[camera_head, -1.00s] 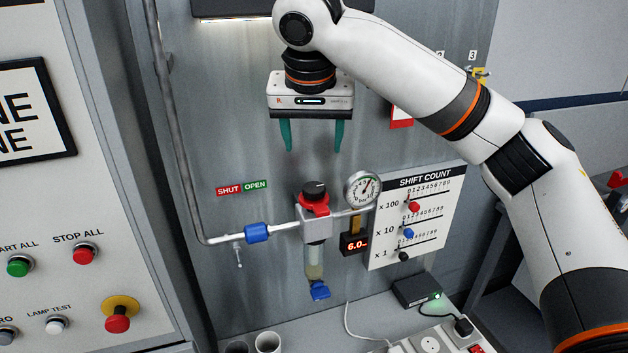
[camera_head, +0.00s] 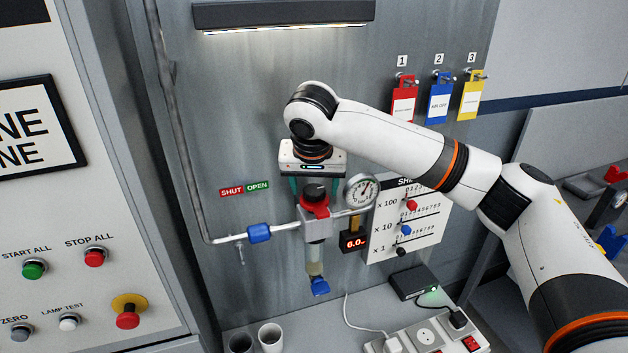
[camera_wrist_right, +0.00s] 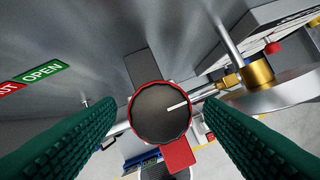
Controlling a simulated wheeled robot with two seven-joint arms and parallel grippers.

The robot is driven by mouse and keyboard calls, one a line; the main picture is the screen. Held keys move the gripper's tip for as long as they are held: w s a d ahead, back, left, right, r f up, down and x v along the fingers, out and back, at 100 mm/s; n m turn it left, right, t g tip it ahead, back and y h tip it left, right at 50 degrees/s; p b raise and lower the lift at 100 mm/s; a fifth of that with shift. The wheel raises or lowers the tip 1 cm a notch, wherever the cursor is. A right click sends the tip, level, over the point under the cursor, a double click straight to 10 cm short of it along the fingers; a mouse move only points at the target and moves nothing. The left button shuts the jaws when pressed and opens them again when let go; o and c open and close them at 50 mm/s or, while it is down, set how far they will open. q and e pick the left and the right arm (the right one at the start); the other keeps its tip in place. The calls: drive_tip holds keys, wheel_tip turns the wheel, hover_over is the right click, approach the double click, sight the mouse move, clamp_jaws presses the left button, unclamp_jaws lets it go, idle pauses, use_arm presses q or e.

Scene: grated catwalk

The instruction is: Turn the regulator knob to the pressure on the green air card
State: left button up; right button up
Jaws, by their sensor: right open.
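The regulator knob (camera_head: 314,191) is dark with a red collar below it, on the grey regulator body. In the wrist view the round knob (camera_wrist_right: 158,112) has a white pointer line towards the right, slightly up. My right gripper (camera_head: 315,188) is over the knob, pointing down, its green fingers open on either side. In the wrist view both fingers (camera_wrist_right: 160,108) stand apart from the knob. The round gauge (camera_head: 361,190) is right of the knob, and a small display (camera_head: 354,243) reads about 6.0. No green card shows. My left gripper is not in view.
Red (camera_head: 403,104), blue (camera_head: 438,103) and yellow (camera_head: 471,95) cards hang on numbered hooks at the upper right. A shift count board (camera_head: 385,245) is close right of the gauge. A blue pipe valve (camera_head: 259,233) is to the left. Cups and a power strip are below.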

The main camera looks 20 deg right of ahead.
drive_tip(key=c, duration=1)
drive_tip(key=shift+o, duration=0.2)
drive_tip(key=shift+n, duration=0.4)
